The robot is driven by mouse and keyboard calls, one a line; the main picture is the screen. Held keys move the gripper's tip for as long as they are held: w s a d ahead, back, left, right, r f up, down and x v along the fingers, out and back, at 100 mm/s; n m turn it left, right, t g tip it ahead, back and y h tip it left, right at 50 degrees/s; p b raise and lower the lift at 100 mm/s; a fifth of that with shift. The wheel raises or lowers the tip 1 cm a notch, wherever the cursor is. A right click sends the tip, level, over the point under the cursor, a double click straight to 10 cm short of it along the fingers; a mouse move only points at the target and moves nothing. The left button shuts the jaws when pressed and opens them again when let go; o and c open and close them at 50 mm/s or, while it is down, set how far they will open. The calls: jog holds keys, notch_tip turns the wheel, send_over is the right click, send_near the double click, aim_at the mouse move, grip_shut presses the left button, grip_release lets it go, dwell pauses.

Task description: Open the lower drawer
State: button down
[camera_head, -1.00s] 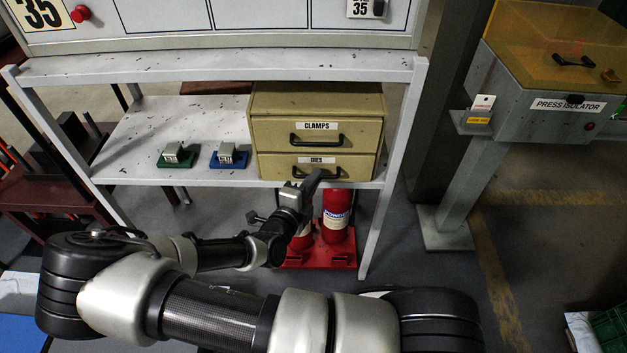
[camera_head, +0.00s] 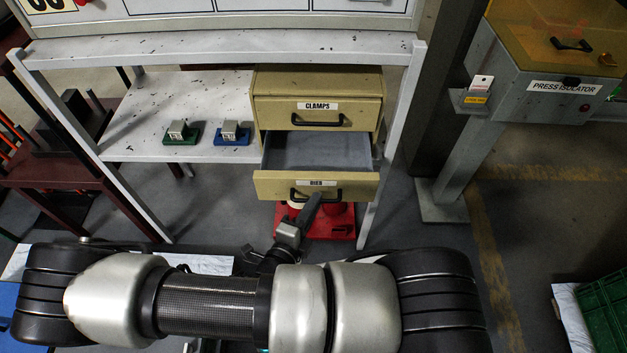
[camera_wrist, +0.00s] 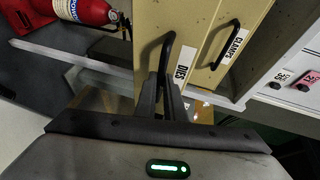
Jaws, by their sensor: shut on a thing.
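The lower drawer (camera_head: 275,186), labelled DIES, stands pulled out from the tan cabinet (camera_head: 318,78). Its grey inside looks empty. Its black handle (camera_head: 332,195) is on the front face. My gripper (camera_head: 314,204) is at this handle, shut on it. In the wrist view the two dark fingers (camera_wrist: 163,90) close around the handle bar (camera_wrist: 168,50), beside the DIES label. The upper drawer (camera_head: 280,116), labelled CLAMPS, is closed.
The cabinet sits on a grey shelf (camera_head: 130,110) with green (camera_head: 181,134) and blue (camera_head: 232,133) small blocks to its left. A red fire extinguisher (camera_wrist: 90,12) stands below. A press isolator box (camera_head: 535,100) on a post is at the right.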

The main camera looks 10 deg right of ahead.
jog(key=shift+s+a, duration=0.25)
jog(key=shift+s, duration=0.9)
jog(key=c, duration=1.8)
grip_release()
jog(key=shift+c, duration=0.2)
jog(key=v, duration=1.7)
jog(key=shift+s+p, duration=0.15)
jog(key=shift+p, duration=0.15)
jog(key=shift+a+r, duration=0.1)
jog(key=shift+r, duration=0.1)
